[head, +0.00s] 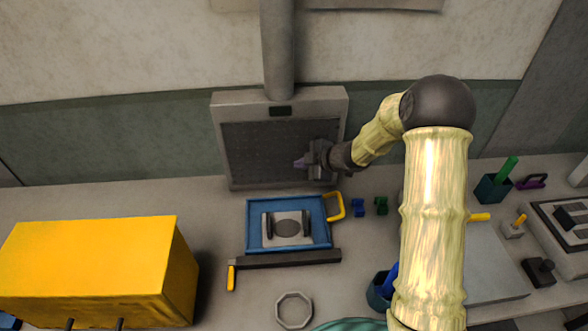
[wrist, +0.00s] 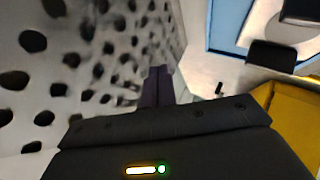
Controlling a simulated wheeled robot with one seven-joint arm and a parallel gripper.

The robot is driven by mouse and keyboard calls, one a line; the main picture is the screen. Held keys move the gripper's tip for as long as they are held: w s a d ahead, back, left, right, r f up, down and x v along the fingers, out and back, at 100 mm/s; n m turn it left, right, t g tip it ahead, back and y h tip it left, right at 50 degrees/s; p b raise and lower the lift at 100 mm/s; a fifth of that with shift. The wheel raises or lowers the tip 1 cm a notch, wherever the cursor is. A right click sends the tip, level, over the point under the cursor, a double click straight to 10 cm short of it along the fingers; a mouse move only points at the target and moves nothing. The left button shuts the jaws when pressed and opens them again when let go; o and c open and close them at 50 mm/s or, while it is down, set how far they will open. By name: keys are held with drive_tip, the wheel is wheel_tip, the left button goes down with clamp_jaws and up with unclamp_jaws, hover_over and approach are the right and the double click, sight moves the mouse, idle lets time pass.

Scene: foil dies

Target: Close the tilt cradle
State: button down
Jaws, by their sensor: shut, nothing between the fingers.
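A blue tray-like frame (head: 250,232), apparently the tilt cradle, sits on the bench in the middle of the head view. A pale plate with two dark uprights and a round grey disc is inside it. A yellow loop handle (head: 341,206) sticks out at its right side. In the wrist view, part of the blue frame (wrist: 230,25) shows at the upper right, with a yellow part (wrist: 295,115) below it. My gripper (head: 301,163) is shut and empty, beyond the blue frame's far edge, close to the dark panel. Its fingertips also show in the wrist view (wrist: 158,72).
A grey extractor hood with a dark perforated panel (head: 258,150) stands behind the frame. A dark bar (head: 290,259) with a yellow grip lies along its front. A big yellow box (head: 85,265) stands left.

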drive_tip(key=s+d+r+m+t+h, duration=0.25)
drive_tip(key=d+r+m+h, duration=0.2)
drive_tip(key=d+m, duration=0.3)
drive_tip(key=s+d+r+m+g+h, duration=0.1)
drive_tip(key=s+d+m+g, duration=0.1)
drive_tip(key=s, duration=0.6)
drive_tip(key=s+d+m+g+h, duration=0.1)
drive_tip(key=s+d+m, duration=0.3)
drive_tip(key=s, duration=0.5)
drive_tip(key=s+d+r+m+g+h, duration=0.1)
drive_tip(key=s+d+m+g+h, duration=0.1)
drive_tip(key=s+m, duration=0.4)
drive_tip(key=shift+s+d+r+m+g, duration=0.35)
drive_tip(key=shift+s+d, duration=0.15)
drive_tip(key=shift+s, duration=0.7)
drive_tip(key=shift+a, duration=0.1)
